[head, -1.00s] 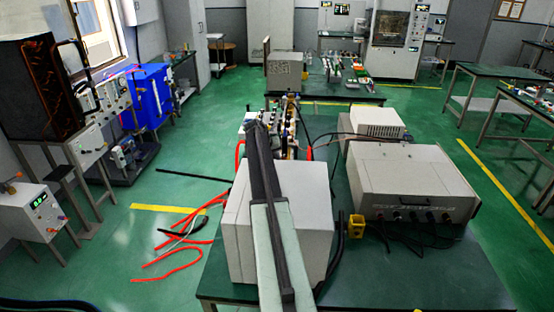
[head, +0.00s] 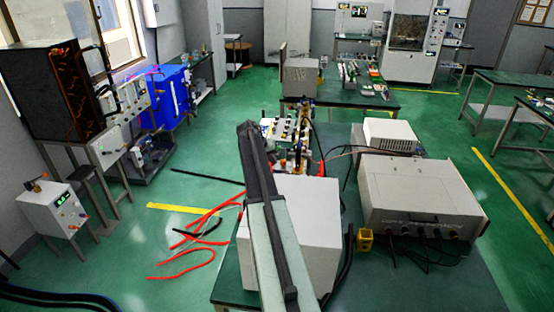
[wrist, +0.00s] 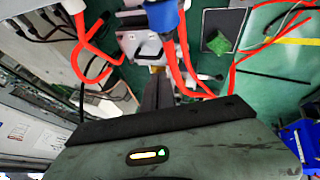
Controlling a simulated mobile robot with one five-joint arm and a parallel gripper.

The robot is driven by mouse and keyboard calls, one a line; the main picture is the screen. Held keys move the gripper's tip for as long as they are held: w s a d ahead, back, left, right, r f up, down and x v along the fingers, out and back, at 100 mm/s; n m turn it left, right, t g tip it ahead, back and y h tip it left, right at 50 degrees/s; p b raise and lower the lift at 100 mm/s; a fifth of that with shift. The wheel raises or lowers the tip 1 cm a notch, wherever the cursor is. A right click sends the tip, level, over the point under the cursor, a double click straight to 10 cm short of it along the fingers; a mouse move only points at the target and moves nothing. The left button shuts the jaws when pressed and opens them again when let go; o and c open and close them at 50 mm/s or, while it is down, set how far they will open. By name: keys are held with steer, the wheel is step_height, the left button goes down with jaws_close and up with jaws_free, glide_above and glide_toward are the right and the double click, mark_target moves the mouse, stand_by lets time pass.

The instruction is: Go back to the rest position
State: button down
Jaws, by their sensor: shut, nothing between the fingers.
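My arm reaches forward from the bottom centre of the head view. It passes over a pale box (head: 310,215) on the green bench (head: 440,290). My gripper does not show clearly in the head view. In the wrist view my gripper (wrist: 157,74) shows as dark closed fingers beyond the dark palm. The fingers are shut with nothing held. Red cables (wrist: 82,50) and a blue cylinder-like part (wrist: 162,15) lie around and above the fingers in that view. I cannot tell whether the fingers touch any of them.
A large pale instrument (head: 420,195) and a smaller white box (head: 392,135) stand on the bench to the right. Red cables (head: 185,265) lie on the floor to the left. A blue cabinet (head: 168,92) stands at the left wall. Open green floor lies between.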

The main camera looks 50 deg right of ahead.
steer(key=shift+a, duration=0.1)
steer(key=w+a+f+n+t+b, duration=0.1)
steer(key=w+a+f+n+b, duration=0.1)
steer(key=w+a, duration=0.7)
steer(key=s+a+f+n+t+y+b, duration=0.1)
steer(key=a+f, duration=0.1)
steer(key=a, duration=1)
steer(key=s+a+f+n+y+b, duration=0.1)
steer(key=a+f+b, duration=0.1)
steer(key=a, duration=1)
steer(key=s+a+f+n+y+b, duration=0.1)
steer(key=s+a, duration=0.2)
steer(key=a, duration=0.4)
steer(key=s+a+f+n, duration=0.1)
steer(key=s+a+f, duration=0.15)
steer(key=a, duration=0.35)
steer(key=s+a+f+n+g+y+b, duration=0.1)
steer(key=s+a+n+y, duration=0.2)
steer(key=s+a, duration=1.1)
steer(key=s, duration=0.3)
steer(key=shift+f+n+g+y, duration=0.25)
steer(key=shift+n+g+y, duration=0.15)
